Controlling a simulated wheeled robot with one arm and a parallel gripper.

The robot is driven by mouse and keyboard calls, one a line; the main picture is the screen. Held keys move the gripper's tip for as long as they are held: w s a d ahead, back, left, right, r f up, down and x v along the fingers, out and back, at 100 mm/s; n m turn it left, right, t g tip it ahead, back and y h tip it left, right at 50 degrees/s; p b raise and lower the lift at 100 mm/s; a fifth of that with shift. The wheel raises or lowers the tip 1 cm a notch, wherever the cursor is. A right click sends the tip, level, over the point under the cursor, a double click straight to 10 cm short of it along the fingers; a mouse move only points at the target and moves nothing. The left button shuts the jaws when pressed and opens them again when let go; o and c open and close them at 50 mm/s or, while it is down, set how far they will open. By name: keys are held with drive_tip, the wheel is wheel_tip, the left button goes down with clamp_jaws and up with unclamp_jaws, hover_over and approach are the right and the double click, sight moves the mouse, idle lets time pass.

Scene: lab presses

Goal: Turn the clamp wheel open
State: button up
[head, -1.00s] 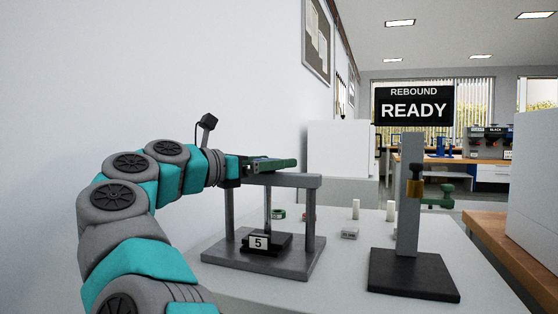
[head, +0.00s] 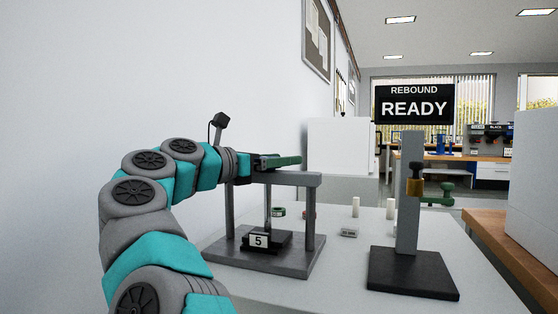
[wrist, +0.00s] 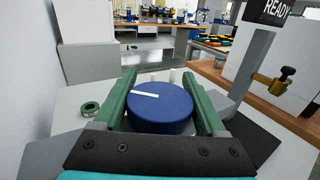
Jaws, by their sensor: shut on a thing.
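The clamp wheel (wrist: 160,112) is a blue disc with a white stripe on top, seen in the wrist view. The green fingers of my gripper (wrist: 163,98) stand on its left and right sides and are shut on it. In the head view my gripper (head: 282,161) is at the top of the grey press frame (head: 290,180), and its finger hides the wheel. A screw runs down from the crossbar to a black block with a "5" plate (head: 258,241) on the press base.
A green ring (head: 279,212) and small white pieces lie on the table behind the press. A wall is close on the left.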

drive_tip(key=c, duration=0.3)
drive_tip(key=shift+w+f+n+t+y+b, duration=0.15)
drive_tip(key=shift+n+t+y+b, duration=0.4)
drive_tip(key=shift+b, duration=0.6)
drive_tip(key=shift+w+a+r+n+t+y+b, duration=0.15)
drive_tip(key=shift+a+n+t+y+b, duration=0.6)
drive_tip(key=shift+n+y, duration=1.3)
drive_tip(key=shift+w+a+n+t+y+b, duration=0.1)
drive_tip(key=shift+n+t+y+b, duration=0.75)
drive_tip(key=shift+y, duration=1.85)
drive_tip(key=shift+w+a+r+n+t+y+b, duration=0.2)
drive_tip(key=shift+a+n+t+y, duration=0.25)
drive_tip(key=shift+n+t+y, duration=1.2)
drive_tip(key=shift+f+n+g+y, duration=0.15)
drive_tip(key=shift+n+g+y, duration=0.4)
drive_tip(key=shift+y, duration=0.3)
